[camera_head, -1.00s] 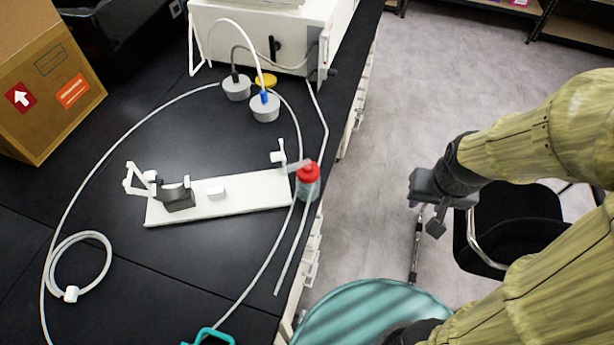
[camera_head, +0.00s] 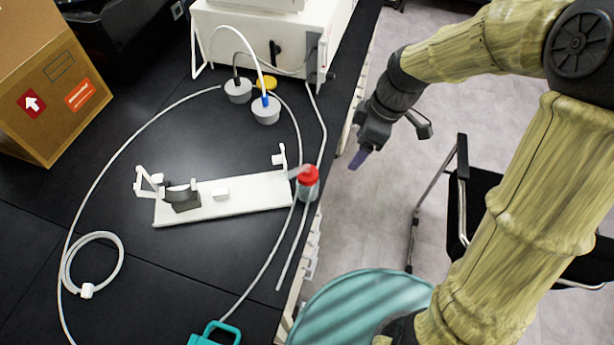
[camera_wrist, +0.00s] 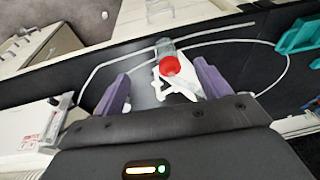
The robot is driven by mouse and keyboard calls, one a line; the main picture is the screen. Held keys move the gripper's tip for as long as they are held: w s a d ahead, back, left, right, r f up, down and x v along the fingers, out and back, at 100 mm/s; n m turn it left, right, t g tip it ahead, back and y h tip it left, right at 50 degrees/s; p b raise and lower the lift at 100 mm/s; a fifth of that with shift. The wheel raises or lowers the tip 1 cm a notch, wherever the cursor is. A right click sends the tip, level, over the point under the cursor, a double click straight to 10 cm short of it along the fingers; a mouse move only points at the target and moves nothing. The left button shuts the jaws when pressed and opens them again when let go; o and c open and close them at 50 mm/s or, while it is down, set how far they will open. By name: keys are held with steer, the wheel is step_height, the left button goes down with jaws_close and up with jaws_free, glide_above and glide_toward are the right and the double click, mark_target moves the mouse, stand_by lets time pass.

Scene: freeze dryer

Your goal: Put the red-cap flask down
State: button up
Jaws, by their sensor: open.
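The red-cap flask (camera_head: 308,182) stands upright on the black bench near its right edge, at the right end of a white holder (camera_head: 240,196). Its red cap and clear body also show in the wrist view (camera_wrist: 170,64), ahead of my fingers and between them in the picture. My gripper (camera_head: 359,160) is open and empty, off the bench edge, up and to the right of the flask. In the wrist view the two purple fingers (camera_wrist: 162,88) are spread wide and apart from the flask.
A white machine (camera_head: 262,40) stands at the back with grey-capped vessels (camera_head: 265,110) before it. White tubing loops around the holder, and one length passes close by the flask. A cardboard box (camera_head: 50,85) is at left, a teal clamp (camera_head: 215,335) in front, and a chair (camera_head: 475,200) right.

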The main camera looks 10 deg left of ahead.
mark_target(311, 168)
steer(key=a+r+n, duration=0.1)
steer(key=a+n+y, duration=0.1)
steer(key=a+n, duration=0.1)
steer(key=w+a+r+n+g+p, duration=0.1)
steer(key=shift+a+r+n, duration=0.3)
steer(key=shift+r+n, duration=0.05)
steer(key=shift+n, duration=0.05)
steer(key=x, duration=1.2)
steer(key=shift+a+p, duration=0.15)
steer(key=shift+p, duration=0.25)
steer(key=x, duration=0.2)
steer(key=p+x, duration=0.1)
steer(key=x, duration=0.1)
steer(key=shift+a+f, duration=0.25)
steer(key=shift+a, duration=0.15)
steer(key=shift+f, duration=0.3)
